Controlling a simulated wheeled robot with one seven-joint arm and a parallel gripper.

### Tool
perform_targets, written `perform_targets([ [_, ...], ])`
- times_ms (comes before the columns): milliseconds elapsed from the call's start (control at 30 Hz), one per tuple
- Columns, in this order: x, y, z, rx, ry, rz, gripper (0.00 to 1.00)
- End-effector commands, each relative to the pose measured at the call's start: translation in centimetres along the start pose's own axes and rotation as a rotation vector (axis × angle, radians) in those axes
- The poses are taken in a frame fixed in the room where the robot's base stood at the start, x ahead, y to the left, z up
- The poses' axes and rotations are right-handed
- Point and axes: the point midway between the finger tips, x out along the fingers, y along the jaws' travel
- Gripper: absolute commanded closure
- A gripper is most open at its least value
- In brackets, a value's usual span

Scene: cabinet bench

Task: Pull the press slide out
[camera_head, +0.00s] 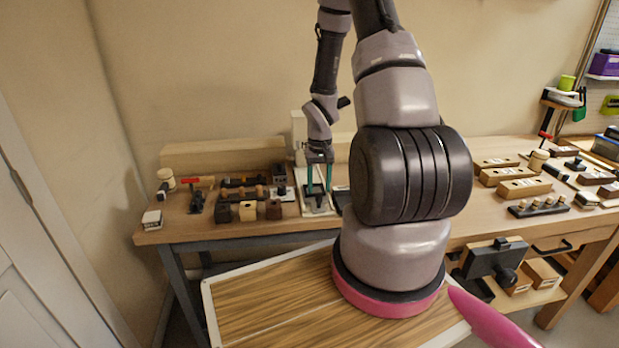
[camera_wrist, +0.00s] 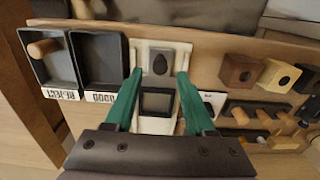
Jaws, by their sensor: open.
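The press shows in the head view as a white upright (camera_head: 299,128) with a pale base (camera_head: 318,207) at the bench's front edge. In the wrist view its pale base (camera_wrist: 143,58) carries a grey block with a dark oval (camera_wrist: 160,64) and a black-framed square part (camera_wrist: 157,103). I cannot tell which of these is the slide. My gripper (camera_head: 319,186) is over the press base, pointing down. In the wrist view my gripper (camera_wrist: 159,76) is open, its green fingers apart on either side of the base's middle. Nothing is visibly held; contact is unclear.
Two black trays, marked REJECT (camera_wrist: 68,62) and GOOD (camera_wrist: 122,58), lie beside the press; a wooden peg is in the REJECT tray. Wooden blocks (camera_wrist: 241,71) and dark racks (camera_wrist: 238,112) stand close on the other side. A wood-topped panel (camera_head: 260,300) lies below the bench.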

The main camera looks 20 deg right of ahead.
Motion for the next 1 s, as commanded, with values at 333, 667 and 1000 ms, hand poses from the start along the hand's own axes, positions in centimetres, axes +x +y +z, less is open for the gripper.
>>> perform_targets([
  [333,-2.8,0.0,0.0,0.0,0.002,0.0,0.45],
  [667,-3.7,0.0,0.1,-0.001,-0.001,0.0,0.45],
  [1000,-3.8,0.0,0.0,-0.001,0.001,0.0,0.45],
])
